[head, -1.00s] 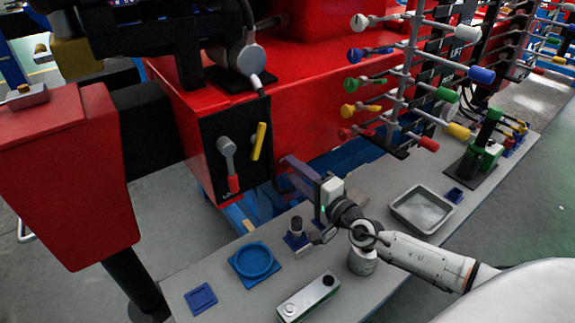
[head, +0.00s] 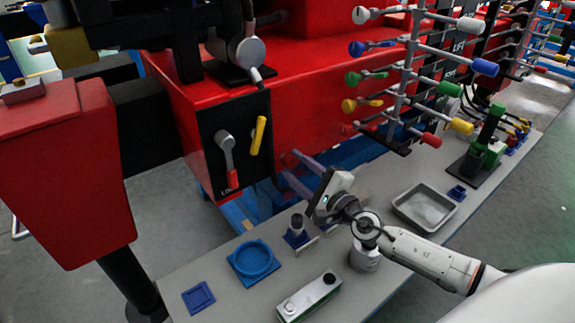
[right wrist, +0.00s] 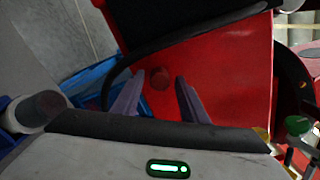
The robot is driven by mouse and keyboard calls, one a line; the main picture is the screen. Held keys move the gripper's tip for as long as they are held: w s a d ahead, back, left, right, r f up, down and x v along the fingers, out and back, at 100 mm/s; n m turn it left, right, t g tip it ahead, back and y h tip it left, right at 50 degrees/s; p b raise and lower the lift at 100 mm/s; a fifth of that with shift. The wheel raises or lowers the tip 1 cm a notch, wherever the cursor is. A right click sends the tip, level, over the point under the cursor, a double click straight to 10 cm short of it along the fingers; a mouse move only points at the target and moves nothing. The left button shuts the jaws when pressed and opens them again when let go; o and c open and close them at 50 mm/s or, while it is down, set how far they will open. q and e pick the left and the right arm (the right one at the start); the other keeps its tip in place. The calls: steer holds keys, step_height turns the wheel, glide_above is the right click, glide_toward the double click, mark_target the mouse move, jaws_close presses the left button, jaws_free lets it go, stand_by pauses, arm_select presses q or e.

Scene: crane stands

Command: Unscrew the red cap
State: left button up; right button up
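The red cap (right wrist: 159,79) is a small round knob on the red side face of the machine in the right wrist view. I cannot make it out in the head view. My right gripper (right wrist: 158,87) is open, with its two purple-grey fingers apart and pointing toward the red face. The cap shows between the fingertips, and nothing is held. In the head view the right gripper (head: 290,168) is above the bench's back edge, fingers pointed at the red machine (head: 320,100). The gap from fingertips to cap is hard to judge. My left gripper is not in view.
A dark hose (right wrist: 106,88) curves beside the left finger. The grey bench (head: 225,300) below holds a blue round dish (head: 254,261), a metal tray (head: 424,208) and a green-and-white device (head: 309,298). A rack with coloured knobs (head: 400,90) stands right of the gripper.

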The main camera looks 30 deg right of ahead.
steer(key=m, duration=0.4)
steer(key=shift+f+b, duration=0.1)
steer(key=shift+b, duration=0.25)
steer(key=m, duration=0.3)
steer(key=shift+m+b, duration=0.3)
steer(key=m, duration=0.5)
steer(key=shift+m, duration=0.3)
steer(key=m, duration=0.5)
steer(key=shift+m+p, duration=0.35)
steer(key=shift+m, duration=0.05)
steer(key=m, duration=0.1)
steer(key=m+p, duration=0.1)
steer(key=m, duration=0.1)
steer(key=shift+r+m, duration=0.25)
steer(key=shift+m, duration=0.05)
steer(key=shift+f+m, duration=0.1)
steer(key=shift+m, duration=0.7)
steer(key=shift+f, duration=0.1)
